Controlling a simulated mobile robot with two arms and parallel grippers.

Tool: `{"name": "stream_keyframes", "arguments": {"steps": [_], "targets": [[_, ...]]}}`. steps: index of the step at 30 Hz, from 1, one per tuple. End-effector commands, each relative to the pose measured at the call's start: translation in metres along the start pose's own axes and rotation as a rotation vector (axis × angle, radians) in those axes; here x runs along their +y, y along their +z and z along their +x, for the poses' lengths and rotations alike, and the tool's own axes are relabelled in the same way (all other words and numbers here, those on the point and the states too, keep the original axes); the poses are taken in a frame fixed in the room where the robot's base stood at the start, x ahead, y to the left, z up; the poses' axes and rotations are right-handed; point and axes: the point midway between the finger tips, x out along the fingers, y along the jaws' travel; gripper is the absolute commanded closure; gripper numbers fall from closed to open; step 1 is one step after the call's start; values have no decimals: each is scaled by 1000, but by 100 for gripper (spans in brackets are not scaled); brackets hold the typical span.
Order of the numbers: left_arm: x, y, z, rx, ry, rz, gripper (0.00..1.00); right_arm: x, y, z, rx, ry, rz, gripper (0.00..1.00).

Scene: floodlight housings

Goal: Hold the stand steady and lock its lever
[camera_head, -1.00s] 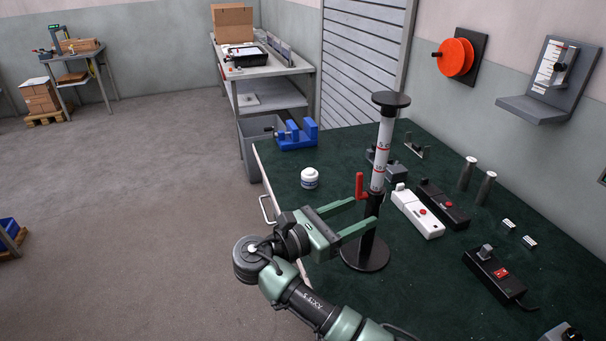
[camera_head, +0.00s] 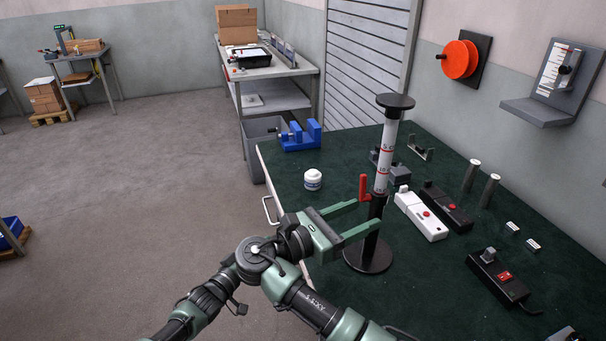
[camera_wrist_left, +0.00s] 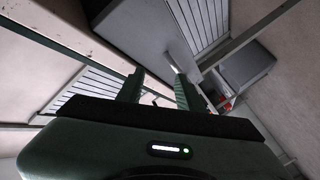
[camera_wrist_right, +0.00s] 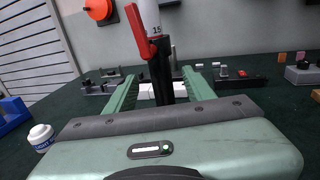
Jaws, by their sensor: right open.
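The stand has a round black base, a black lower post (camera_head: 374,217), a white marked tube (camera_head: 384,160) and a black disc top. It stands upright on the green bench. Its red lever (camera_head: 364,188) points up beside the post; in the right wrist view the lever (camera_wrist_right: 137,33) leans left. My right gripper (camera_head: 366,214) is open at the lower post, below the lever. In the right wrist view the post (camera_wrist_right: 160,76) shows between its spread fingers, with a gap on both sides. My left gripper (camera_wrist_left: 160,88) is open and empty; the head view does not clearly show it.
On the green bench top (camera_head: 440,268), a white jar (camera_head: 312,179) stands left of the stand and a blue vise (camera_head: 300,137) farther back. White (camera_head: 420,215) and black switch boxes lie right of the stand. The bench's left edge runs beside my right wrist.

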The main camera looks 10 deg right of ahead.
Motion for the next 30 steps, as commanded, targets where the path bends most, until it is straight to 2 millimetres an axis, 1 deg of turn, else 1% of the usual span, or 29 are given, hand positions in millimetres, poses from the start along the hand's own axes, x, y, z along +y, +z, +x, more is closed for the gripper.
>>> {"name": "stream_keyframes", "arguments": {"steps": [1, 2, 3, 5, 6, 7, 8, 9, 10, 12, 15, 18, 21, 25, 30], "targets": [[26, -18, 12, 2, 71, -18, 64, 0, 0, 0, 0, 0, 0, 46], [41, -26, 18, -1, 114, -35, 64, 0, 0, 0, 0, 0, 0, 46], [61, -37, 25, -10, 172, -59, 64, 0, 0, 0, 0, 0, 0, 46], [94, -52, 33, -33, 261, -98, 64, 0, 0, 0, 0, 0, 0, 46], [115, -61, 37, -58, 320, -125, 64, 0, 0, 0, 0, 0, 0, 46], [132, -68, 39, -81, 365, -146, 64, 0, 0, 0, 0, 0, 0, 46], [148, -75, 40, -108, 409, -167, 64, 0, 0, 0, 0, 0, 0, 46], [171, -83, 40, -153, 467, -197, 64, 0, 0, 0, 0, 0, 0, 46], [188, -88, 40, -193, 509, -219, 64, 0, 0, 0, 0, 0, 0, 46], [225, -98, 35, -306, 593, -272, 64, 0, 0, 0, 0, 0, 0, 46], [266, -108, 21, -494, 664, -342, 64, 0, 0, 0, 0, 0, 0, 46], [292, -115, 4, -679, 676, -402, 64, 0, 0, 0, 0, 0, 0, 46], [308, -120, -13, -834, 649, -450, 64, 0, 0, 0, 0, 0, 0, 46], [315, -124, -28, -966, 598, -494, 64, 0, 0, 0, 0, 0, 0, 46], [318, -126, -37, -1030, 563, -519, 64, 0, 0, 5, -1, -1, 0, 46]]}}
